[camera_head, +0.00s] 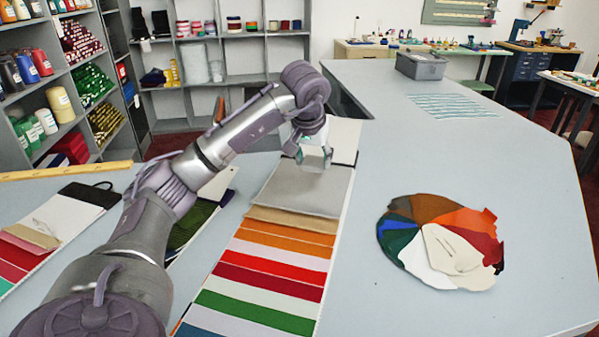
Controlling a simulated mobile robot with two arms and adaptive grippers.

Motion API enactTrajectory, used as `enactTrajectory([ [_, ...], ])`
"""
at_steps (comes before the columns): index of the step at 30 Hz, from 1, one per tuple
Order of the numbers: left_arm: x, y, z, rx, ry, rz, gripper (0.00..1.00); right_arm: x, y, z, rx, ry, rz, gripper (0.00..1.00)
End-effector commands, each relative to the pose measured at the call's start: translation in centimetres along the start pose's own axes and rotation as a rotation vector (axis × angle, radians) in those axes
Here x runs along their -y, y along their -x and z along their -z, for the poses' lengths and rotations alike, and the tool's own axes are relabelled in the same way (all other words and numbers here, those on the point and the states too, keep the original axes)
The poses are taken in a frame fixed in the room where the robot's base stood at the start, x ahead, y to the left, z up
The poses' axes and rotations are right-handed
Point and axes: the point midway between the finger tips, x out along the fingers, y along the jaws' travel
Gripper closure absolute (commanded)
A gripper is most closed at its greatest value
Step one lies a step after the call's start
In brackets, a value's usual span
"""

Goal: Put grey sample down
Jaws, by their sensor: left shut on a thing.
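The grey sample (303,190) is a flat grey swatch at the far part of a long row of coloured swatches (265,272). My left gripper (313,157) is over the far edge of the grey sample and shut on it. The sample appears to lie flat along the row, overlapping the tan swatch side; whether its far edge is lifted cannot be told. The gripper hides part of that far edge. A white piece (343,134) shows beyond the gripper. My right gripper is not in view.
A round fan of coloured swatches (442,240) lies on the counter (545,210) to the right. Other swatch cards (60,218) and a yellow ruler (65,171) lie at left. A grey bin (421,66) stands at the back. The counter between row and fan is clear.

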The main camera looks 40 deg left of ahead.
Motion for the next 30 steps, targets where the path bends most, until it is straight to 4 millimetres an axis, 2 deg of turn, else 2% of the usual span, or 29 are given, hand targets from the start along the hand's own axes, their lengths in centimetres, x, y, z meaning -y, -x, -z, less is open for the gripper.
enactTrajectory([
  [1,1.1,-1.0,0.4,0.006,0.005,0.003,0.62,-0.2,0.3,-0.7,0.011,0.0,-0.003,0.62],
  [4,2.8,-2.8,1.2,0.005,0.005,0.004,0.62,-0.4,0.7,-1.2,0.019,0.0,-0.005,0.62],
  [10,5.1,-5.2,2.4,0.001,0.002,0.001,0.62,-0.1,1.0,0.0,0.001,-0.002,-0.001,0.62],
  [16,5.6,-6.8,2.2,0.003,-0.002,0.0,0.62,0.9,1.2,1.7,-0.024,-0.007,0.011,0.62],
  [22,5.5,-9.2,1.1,0.002,-0.001,0.0,0.62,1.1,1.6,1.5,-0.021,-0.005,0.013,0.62],
  [30,5.5,-9.5,1.1,-0.001,-0.001,0.0,0.62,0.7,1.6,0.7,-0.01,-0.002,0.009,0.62],
])
